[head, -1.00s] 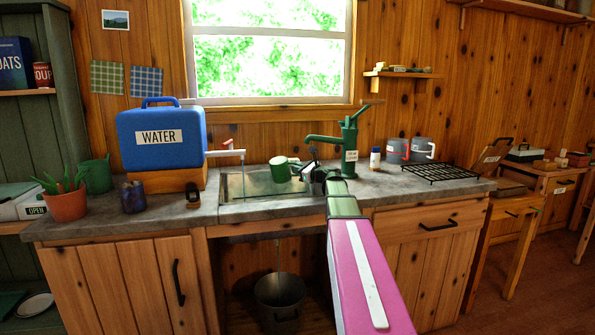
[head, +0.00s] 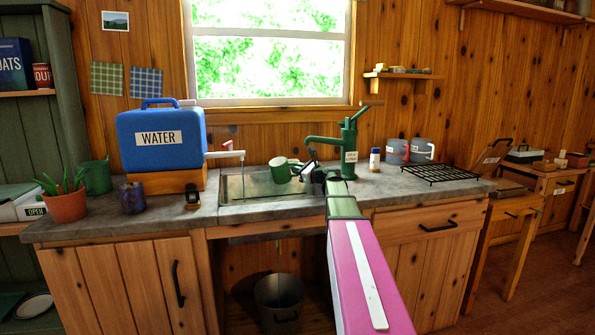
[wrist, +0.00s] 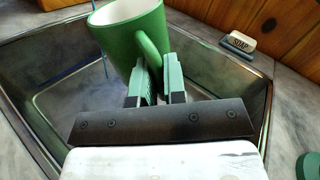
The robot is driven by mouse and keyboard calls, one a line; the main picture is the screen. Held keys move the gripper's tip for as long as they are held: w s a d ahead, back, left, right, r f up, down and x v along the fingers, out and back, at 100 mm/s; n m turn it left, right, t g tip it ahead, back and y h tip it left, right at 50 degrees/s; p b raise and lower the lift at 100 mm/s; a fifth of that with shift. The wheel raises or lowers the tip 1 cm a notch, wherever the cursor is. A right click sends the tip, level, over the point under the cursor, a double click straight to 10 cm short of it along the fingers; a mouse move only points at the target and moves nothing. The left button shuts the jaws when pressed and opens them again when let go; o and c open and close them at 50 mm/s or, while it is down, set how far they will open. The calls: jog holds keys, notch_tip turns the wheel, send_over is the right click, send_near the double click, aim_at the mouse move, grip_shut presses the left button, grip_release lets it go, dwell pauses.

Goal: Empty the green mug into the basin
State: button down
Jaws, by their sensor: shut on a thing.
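The green mug (head: 279,170) is held tilted over the basin (head: 240,187), a metal sink set in the grey counter. My gripper (head: 304,173) is at the mug's right side. In the wrist view my gripper (wrist: 156,80) is shut on the handle of the green mug (wrist: 125,35). The mug has a pale inside, and its opening leans away to the upper left. Its contents cannot be made out. The basin's metal wall (wrist: 50,95) shows around and below the mug.
A blue water container (head: 150,140) with a tap stands left of the basin. A green hand pump (head: 349,150) stands behind my arm on the right. A soap bar (wrist: 243,41) lies beyond the basin. A black rack (head: 440,173) is on the right counter.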

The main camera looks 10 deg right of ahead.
jog(key=shift+r+n, duration=0.3)
jog(key=shift+n, duration=0.6)
dwell(0.7)
jog(key=shift+r+n, duration=0.2)
jog(key=shift+n, duration=1)
dwell(1.2)
jog(key=shift+s+a+f+n+t, duration=0.1)
jog(key=shift+a+n+t, duration=0.05)
jog(key=shift+n, duration=0.55)
jog(key=shift+s+a+n+t, duration=0.15)
jog(key=shift+n+t, duration=0.05)
jog(key=shift+n, duration=0.5)
jog(key=shift+s+a+f+n+t, duration=0.1)
jog(key=shift+a+n+t, duration=0.05)
jog(key=shift+n, duration=0.55)
dwell(1.9)
